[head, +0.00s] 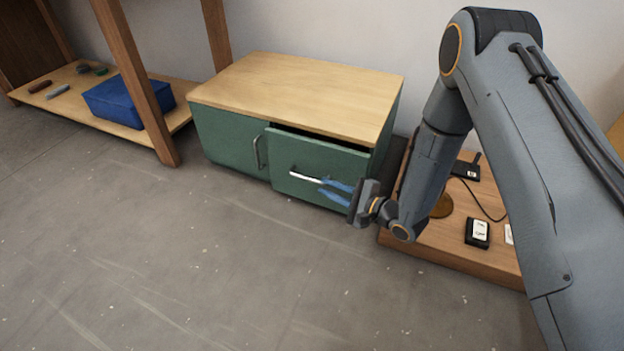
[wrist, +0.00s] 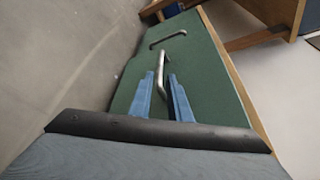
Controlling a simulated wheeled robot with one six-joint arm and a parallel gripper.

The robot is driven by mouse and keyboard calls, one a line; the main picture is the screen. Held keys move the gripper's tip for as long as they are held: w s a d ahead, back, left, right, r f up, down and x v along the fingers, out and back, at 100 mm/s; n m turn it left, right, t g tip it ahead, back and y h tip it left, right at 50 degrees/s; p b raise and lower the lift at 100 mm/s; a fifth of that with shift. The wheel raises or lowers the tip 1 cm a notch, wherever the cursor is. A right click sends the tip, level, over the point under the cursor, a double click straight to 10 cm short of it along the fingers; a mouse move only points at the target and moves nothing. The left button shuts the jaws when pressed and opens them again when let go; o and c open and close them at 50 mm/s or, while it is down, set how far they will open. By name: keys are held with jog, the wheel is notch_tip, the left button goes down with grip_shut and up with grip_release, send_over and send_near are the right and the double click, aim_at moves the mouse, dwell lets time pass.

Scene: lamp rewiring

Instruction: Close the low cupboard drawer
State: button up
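The low cupboard (head: 228,138) is green with a pale wooden top and stands against the wall. Its right-hand drawer (head: 290,187) is partly pulled out, with a dark gap along its upper edge. The drawer's silver bar handle (head: 304,176) also shows in the wrist view (wrist: 162,66). My gripper (head: 330,188) has blue fingers and is in front of the drawer's right part. In the wrist view its fingers (wrist: 162,80) are apart, with the handle's near part between or just beyond the tips. I cannot tell whether they touch it.
A second handle (head: 256,152) is on the cupboard's left front. A low wooden platform (head: 455,245) with small electrical parts stands right, beneath my arm. A shelf unit with a blue box (head: 112,101) is at left. The floor in front is clear.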

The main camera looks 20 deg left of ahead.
aim_at(311, 180)
jog(key=b+x, duration=0.3)
jog(key=x, duration=0.4)
jog(key=shift+w+a+b, duration=0.2)
jog(key=shift+a+b, duration=0.1)
jog(key=shift+b, duration=0.05)
grip_shut()
